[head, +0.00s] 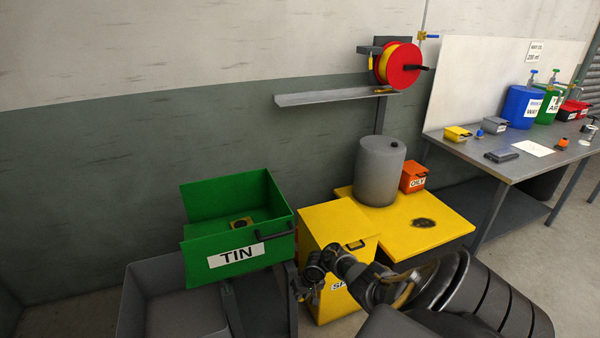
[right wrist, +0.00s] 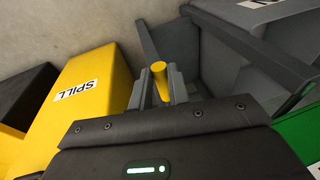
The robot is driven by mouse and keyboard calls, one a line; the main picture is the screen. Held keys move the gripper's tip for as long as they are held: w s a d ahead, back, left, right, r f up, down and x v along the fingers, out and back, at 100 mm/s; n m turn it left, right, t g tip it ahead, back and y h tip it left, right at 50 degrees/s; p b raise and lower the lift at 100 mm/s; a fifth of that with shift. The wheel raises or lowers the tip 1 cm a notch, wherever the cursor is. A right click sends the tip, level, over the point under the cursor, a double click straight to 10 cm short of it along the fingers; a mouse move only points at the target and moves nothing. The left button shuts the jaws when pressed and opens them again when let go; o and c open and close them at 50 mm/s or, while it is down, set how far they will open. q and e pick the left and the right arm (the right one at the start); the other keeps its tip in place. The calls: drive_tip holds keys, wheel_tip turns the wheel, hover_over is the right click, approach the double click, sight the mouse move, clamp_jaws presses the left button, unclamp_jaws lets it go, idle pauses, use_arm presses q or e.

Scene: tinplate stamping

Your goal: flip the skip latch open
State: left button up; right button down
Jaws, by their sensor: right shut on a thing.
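The green skip (head: 225,255) labelled TIN sits tilted on a dark frame above a grey bin. Its green edge also shows at the lower right of the right wrist view (right wrist: 300,130). My right gripper (head: 305,292) is low beside the skip's right front, next to the yellow spill box. In the right wrist view, a yellow rounded latch handle (right wrist: 159,76) stands between the two grey fingers, and the gripper (right wrist: 160,90) is shut on it. In the head view the latch is hidden or too small to make out. My left gripper is not in view.
The yellow spill box (head: 335,235) stands close to my right arm. A grey bin (head: 150,295) is below the skip. A grey drum (head: 380,165) and orange oily box (head: 413,178) stand on a yellow platform (head: 395,232). A workbench (head: 510,165) is at the right.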

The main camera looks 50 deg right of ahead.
idle(0.3)
drive_tip(key=c, duration=1.3)
unclamp_jaws()
drive_tip(key=p+v, duration=0.4)
drive_tip(key=v, duration=0.6)
drive_tip(key=shift+s+d+r+p, duration=0.1)
drive_tip(key=shift+r+p, duration=0.25)
